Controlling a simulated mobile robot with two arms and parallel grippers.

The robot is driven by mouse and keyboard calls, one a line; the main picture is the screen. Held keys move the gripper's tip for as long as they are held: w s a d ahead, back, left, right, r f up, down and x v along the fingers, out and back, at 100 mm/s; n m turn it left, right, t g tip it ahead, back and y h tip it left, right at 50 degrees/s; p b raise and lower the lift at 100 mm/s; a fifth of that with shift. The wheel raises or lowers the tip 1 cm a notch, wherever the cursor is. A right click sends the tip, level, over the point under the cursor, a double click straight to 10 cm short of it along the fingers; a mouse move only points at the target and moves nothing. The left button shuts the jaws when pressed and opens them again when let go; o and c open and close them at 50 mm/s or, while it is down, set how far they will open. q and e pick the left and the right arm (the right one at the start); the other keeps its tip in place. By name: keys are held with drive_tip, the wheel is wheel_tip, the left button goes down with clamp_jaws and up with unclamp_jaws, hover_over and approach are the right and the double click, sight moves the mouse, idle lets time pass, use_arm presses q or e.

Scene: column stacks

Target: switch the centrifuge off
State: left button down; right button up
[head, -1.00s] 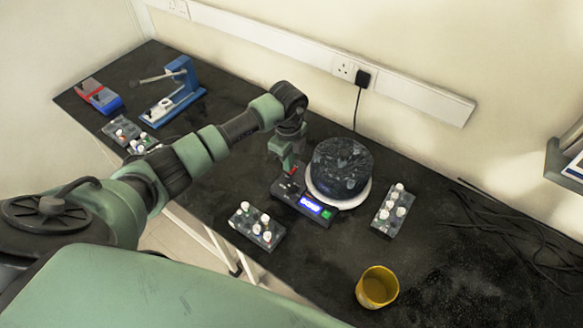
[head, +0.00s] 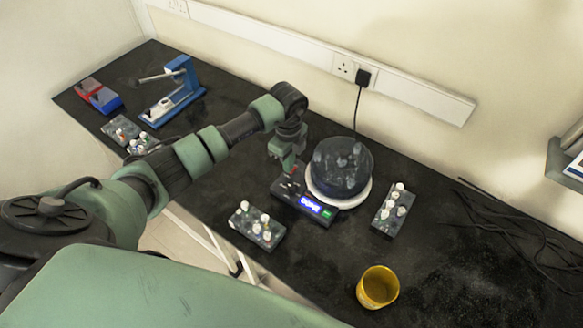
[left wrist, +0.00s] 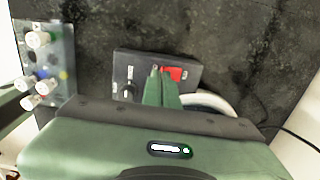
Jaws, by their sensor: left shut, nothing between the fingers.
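The centrifuge stands on the bench, with a dark round drum (head: 342,168) on a white round base (head: 322,197). Its dark control panel (head: 283,196) sits at the front left, with a lit blue display (head: 311,204) and a small green light or button (head: 326,213). A red switch (left wrist: 172,74) shows on the panel in the left wrist view, beside a black knob (left wrist: 128,90). My left gripper (head: 289,169) is shut and empty, its fingertips over the panel close beside the red switch. I cannot tell whether they touch it. My right gripper is not in view.
Tube racks stand left (head: 257,228) and right (head: 394,210) of the centrifuge. A yellow cup (head: 377,288) stands near the front. A blue press (head: 178,92) is at the back left. Black cables lie at the right. A plug (head: 362,78) is in the wall socket.

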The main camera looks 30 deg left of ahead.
use_arm(q)
drive_tip(key=shift+f+b, duration=0.55)
drive_tip(key=shift+f, duration=0.2)
drive_tip(key=shift+r, duration=0.2)
drive_tip(key=shift+w+r+p, duration=0.1)
drive_tip(key=shift+r+p, duration=0.8)
drive_tip(key=shift+p, duration=0.1)
drive_tip(key=shift+r+p, duration=1.2)
drive_tip(key=shift+r, duration=0.25)
